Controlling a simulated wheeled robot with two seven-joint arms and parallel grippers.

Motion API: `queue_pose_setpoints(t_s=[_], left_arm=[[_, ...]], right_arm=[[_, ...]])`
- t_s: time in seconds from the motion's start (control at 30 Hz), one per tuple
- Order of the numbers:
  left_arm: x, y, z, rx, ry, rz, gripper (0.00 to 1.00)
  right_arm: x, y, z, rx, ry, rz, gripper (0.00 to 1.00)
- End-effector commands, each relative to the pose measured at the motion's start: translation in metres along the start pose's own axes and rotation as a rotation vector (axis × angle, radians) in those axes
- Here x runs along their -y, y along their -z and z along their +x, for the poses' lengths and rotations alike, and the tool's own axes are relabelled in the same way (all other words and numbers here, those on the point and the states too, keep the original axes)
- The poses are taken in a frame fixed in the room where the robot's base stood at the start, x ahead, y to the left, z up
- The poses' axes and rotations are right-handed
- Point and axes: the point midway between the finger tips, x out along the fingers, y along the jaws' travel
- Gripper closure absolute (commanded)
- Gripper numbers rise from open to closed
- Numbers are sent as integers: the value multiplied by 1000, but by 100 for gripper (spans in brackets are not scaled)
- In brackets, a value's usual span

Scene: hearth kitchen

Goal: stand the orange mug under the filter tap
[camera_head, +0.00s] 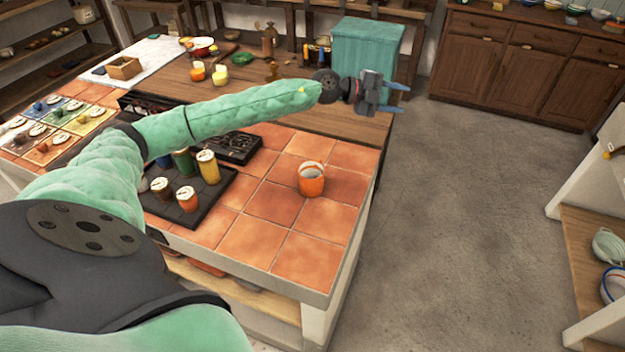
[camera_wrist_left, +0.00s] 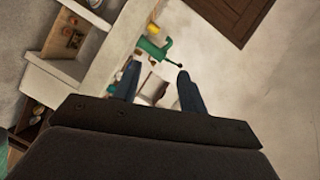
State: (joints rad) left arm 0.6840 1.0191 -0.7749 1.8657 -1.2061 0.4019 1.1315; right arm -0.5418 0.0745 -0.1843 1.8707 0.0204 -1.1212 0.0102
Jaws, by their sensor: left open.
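An orange mug (camera_head: 311,181) stands upright on the terracotta tiles near the right side of the counter. Its pale inside shows from above, and I cannot make out a handle. My left gripper (camera_head: 400,98) is open and empty. It is stretched out past the mug, above and beyond the counter's far right edge, with its blue fingers pointing right. Its two fingers also show apart in the left wrist view (camera_wrist_left: 155,86). I cannot identify the filter tap in the head view. My right gripper is not in view.
Several lidded jars (camera_head: 208,168) stand on a dark tray left of the mug. A teal crate (camera_head: 366,52) stands behind the wooden counter part. Tiles around the mug are clear. In the left wrist view a green spouted object (camera_wrist_left: 153,49) stands by a pale shelf.

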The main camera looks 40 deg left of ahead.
Motion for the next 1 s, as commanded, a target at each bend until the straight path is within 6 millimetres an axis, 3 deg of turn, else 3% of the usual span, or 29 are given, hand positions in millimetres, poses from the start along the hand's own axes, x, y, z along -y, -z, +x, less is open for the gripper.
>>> queue_pose_setpoints(t_s=[0.27, 0.5, 0.67, 0.8, 1.0], left_arm=[[-86, -13, -21, 21, -477, 205, 58], [-142, -46, -73, 148, -896, 282, 58], [-163, -64, -116, 259, -1148, 270, 58], [-172, -66, -145, 315, -1299, 217, 58], [-178, -62, -161, 345, -1377, 151, 58]], right_arm=[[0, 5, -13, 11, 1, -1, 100], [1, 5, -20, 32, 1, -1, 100], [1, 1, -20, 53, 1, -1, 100], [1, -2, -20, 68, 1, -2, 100], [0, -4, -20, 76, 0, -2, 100]])
